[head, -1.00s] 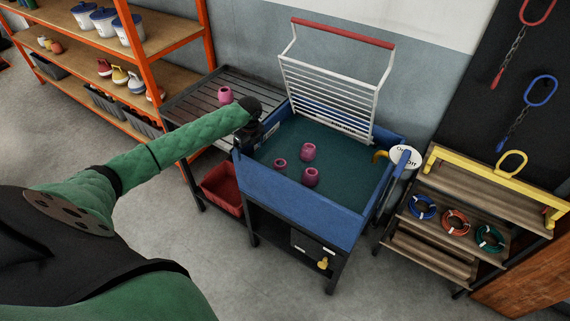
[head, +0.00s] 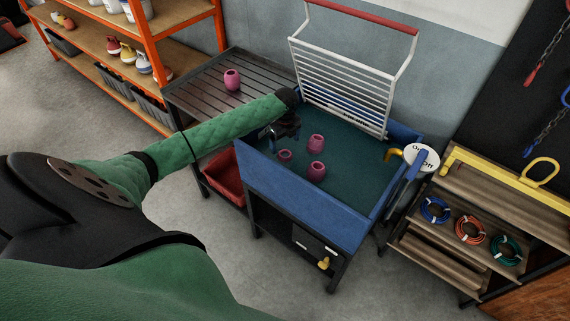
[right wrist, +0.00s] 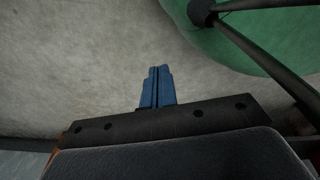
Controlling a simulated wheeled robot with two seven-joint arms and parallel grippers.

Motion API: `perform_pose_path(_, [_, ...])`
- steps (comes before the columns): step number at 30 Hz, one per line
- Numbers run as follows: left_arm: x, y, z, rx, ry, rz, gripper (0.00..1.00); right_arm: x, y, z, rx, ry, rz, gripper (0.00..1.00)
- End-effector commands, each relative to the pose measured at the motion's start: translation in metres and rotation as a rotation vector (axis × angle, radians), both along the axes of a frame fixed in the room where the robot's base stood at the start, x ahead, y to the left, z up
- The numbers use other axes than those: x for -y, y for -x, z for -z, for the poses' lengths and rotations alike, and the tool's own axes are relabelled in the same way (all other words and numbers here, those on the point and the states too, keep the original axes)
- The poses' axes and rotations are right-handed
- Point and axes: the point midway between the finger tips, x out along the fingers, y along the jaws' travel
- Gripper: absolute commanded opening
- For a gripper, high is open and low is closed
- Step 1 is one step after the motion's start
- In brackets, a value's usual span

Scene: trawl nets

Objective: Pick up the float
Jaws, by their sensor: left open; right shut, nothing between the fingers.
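Several pink floats are in view. Three sit in the blue-walled wash tub (head: 300,187): one at the back (head: 316,143), one at the front right (head: 316,171) and a smaller, lower one at the left (head: 285,156). Another pink float (head: 232,79) stands on the slatted side table. My left gripper (head: 284,134) is open above the tub's left part, just behind the small float and apart from it as far as I can tell. Its fingers are dark and small here. My right gripper (right wrist: 157,88) shows only in the right wrist view, its blue fingers together and empty over grey floor.
A white rack with a red bar (head: 345,65) rises at the tub's back edge. A red bin (head: 226,178) sits below the slatted table (head: 190,93). Shelves stand on both sides.

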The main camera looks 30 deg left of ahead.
Motion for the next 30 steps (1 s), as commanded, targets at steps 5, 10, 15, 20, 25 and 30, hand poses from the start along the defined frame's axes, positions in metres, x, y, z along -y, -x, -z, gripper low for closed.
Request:
perform_pose_path(5, [0.0,0.0,0.028,0.0,0.0,0.0,0.9,-0.009,-0.037,-0.002,0.023,-0.006,0.002,0.0])
perform_pose_path(10, [0.0,0.0,0.044,0.0,0.0,0.0,0.9,-0.017,-0.067,-0.014,0.039,-0.011,0.003,0.0])
perform_pose_path(15, [0.0,0.0,0.05,0.0,0.0,-0.001,0.9,-0.017,-0.073,-0.02,0.045,-0.011,0.003,0.0])
perform_pose_path(20, [0.001,0.0,0.064,-0.001,0.001,-0.001,0.9,-0.012,-0.067,-0.014,0.05,-0.007,0.0,0.0])
perform_pose_path(25, [0.0,0.0,0.073,0.0,0.001,-0.001,0.9,-0.009,-0.06,-0.007,0.052,-0.006,-0.002,0.0])
perform_pose_path(30, [0.001,0.001,0.086,-0.002,0.002,-0.001,0.9,-0.003,-0.041,0.0,0.046,-0.002,-0.005,0.0])
